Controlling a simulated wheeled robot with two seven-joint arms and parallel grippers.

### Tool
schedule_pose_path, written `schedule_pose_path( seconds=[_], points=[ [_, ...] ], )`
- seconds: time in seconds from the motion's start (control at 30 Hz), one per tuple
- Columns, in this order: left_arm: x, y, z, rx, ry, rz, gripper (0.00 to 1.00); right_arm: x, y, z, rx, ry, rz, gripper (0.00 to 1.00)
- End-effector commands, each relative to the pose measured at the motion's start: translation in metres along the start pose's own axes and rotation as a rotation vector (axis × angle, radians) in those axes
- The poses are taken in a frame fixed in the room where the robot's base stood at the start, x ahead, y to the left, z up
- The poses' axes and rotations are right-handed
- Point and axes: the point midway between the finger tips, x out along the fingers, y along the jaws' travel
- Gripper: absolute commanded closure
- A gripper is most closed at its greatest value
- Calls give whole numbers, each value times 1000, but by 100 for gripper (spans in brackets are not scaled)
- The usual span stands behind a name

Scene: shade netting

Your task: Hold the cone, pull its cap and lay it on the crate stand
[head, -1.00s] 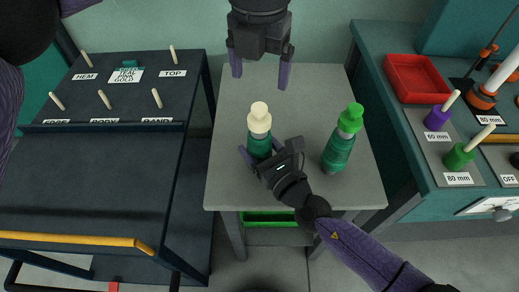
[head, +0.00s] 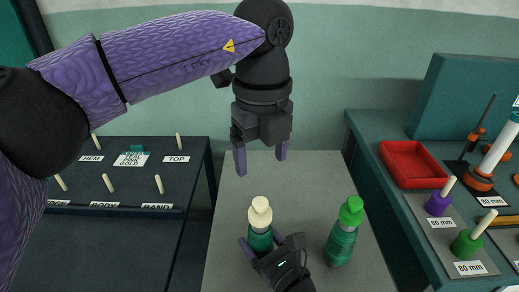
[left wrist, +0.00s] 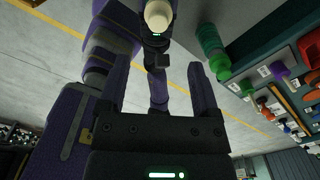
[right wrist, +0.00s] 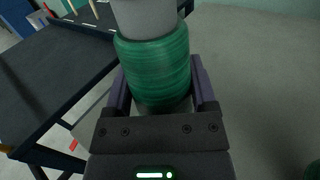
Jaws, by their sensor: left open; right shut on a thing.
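A dark green thread cone (head: 261,240) with a cream cap (head: 260,212) stands upright on the grey-topped stand (head: 232,200). My right gripper (head: 261,252) is shut around the cone's body, below the cap. In the right wrist view the green winding (right wrist: 155,68) fills the space between its fingers. My left gripper (head: 260,160) is open and empty, pointing down, above the cap in the head view and apart from it. In the left wrist view the cap (left wrist: 158,15) shows near the top edge, beyond the fingers. The cone's lower part is hidden by my right gripper.
A second green cone (head: 341,242) with a bright green cap (head: 351,211) stands to the right. A teal bench (head: 420,225) at the right holds a red tray (head: 412,164) and labelled spools. A dark pegged rack (head: 120,180) is at the left. The stand's back part is clear.

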Motion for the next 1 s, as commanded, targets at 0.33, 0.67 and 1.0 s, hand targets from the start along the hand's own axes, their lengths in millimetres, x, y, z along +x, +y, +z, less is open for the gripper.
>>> schedule_pose_path(
  seconds=[0.33, 0.67, 1.0],
  points=[
    [-16, 3, 2, -758, 5, 5, 19, 0, 0, 0, 0, 0, 0, 100],
    [54, 4, 1, -779, 6, 9, 19, 0, 0, 0, 0, 0, 0, 100],
    [101, 3, 1, -778, 5, 4, 19, 0, 0, 0, 0, 0, 0, 100]
  ],
)
